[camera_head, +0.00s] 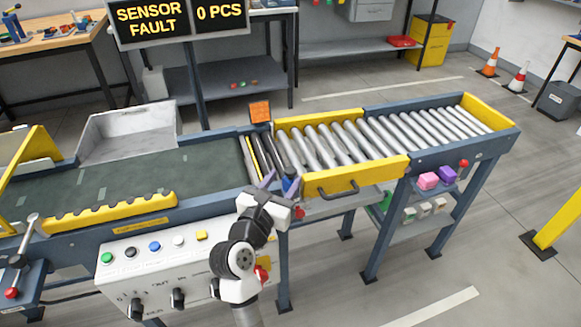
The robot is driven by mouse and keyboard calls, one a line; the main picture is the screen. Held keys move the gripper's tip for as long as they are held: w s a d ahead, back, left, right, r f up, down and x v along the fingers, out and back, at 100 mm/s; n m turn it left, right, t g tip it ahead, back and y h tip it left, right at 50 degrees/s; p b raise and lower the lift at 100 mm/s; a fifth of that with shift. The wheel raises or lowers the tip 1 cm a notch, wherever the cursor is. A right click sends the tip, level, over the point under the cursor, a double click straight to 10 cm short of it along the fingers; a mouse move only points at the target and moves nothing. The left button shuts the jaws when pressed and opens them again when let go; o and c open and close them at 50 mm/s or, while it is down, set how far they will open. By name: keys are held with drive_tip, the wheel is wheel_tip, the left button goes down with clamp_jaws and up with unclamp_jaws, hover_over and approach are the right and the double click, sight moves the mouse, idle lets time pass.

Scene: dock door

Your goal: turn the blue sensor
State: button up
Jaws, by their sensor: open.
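A small blue piece (287,183), which looks like the blue sensor, sits at the near edge of the conveyor, where the dark belt meets the rollers. My gripper (280,185) is open, with its purple fingers right at the blue piece. The piece shows between or just behind the fingers; I cannot tell whether they touch it. The gripper's white body hides what lies below. An orange block (260,111) stands on the far edge, roughly across from the blue piece. The display (178,20) reads "SENSOR FAULT" and "0 PCS".
A yellow guard with a dark handle (338,190) stands just right of my gripper. A red knob (299,212) is close below. The white control panel (165,265) with buttons and switches is at lower left. The roller section (385,135) is empty.

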sight(286, 172)
drive_tip(key=shift+p+x, duration=0.3)
drive_tip(key=shift+x, duration=2.1)
drive_tip(key=c, duration=0.9)
drive_tip(key=shift+a+m+g+h, duration=0.15)
drive_tip(key=shift+m+g+h, duration=0.55)
drive_tip(key=shift+h, duration=0.4)
drive_tip(key=shift+c, duration=0.2)
drive_tip(key=shift+m+g+h+b, duration=0.6)
drive_tip(key=shift+m+g+h, duration=1.1)
drive_tip(key=shift+m+h, duration=0.3)
drive_tip(key=o, duration=0.9)
drive_tip(key=shift+o, duration=0.2)
